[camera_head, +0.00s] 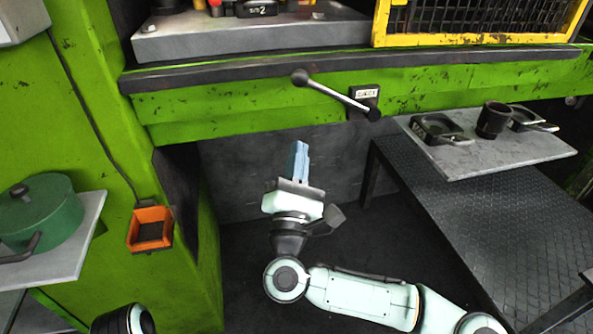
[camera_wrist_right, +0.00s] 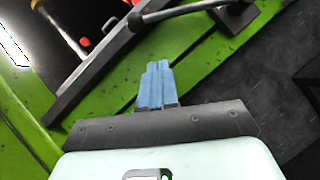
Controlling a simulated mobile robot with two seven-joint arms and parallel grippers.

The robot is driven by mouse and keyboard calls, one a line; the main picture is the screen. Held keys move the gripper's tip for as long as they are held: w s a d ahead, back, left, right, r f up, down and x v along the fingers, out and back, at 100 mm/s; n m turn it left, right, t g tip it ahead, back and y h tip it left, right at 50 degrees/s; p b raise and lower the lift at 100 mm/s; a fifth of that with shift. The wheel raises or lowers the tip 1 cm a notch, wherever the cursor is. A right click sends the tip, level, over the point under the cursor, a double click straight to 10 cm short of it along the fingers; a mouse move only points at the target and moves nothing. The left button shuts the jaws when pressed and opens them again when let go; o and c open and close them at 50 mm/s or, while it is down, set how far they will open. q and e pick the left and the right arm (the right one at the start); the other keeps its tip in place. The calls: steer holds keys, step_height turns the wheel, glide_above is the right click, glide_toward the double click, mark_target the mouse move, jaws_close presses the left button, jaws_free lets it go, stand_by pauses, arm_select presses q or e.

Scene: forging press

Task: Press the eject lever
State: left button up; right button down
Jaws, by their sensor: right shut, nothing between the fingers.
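The eject lever (camera_head: 335,93) is a metal rod with a dark ball knob at its upper left end. It is mounted on a small labelled plate on the green front beam of the press and slants down to the right. In the right wrist view the lever (camera_wrist_right: 170,13) crosses the top, beyond the fingertips. My right gripper (camera_head: 300,147) has blue fingers, shut and empty, pointing up below the lever and apart from it in the picture. The right gripper (camera_wrist_right: 157,68) also shows shut in the wrist view. My left gripper is not in view.
A yellow-framed mesh guard (camera_head: 478,40) and a grey bed (camera_head: 240,42) are above the beam. A grey shelf (camera_head: 480,162) with black containers is at right. A green pot (camera_head: 40,212) on a shelf and an orange holder (camera_head: 150,229) are at left.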

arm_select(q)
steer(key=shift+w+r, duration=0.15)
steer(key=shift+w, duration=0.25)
arm_select(e)
steer(key=shift+v, duration=1.4)
steer(key=shift+f, duration=0.1)
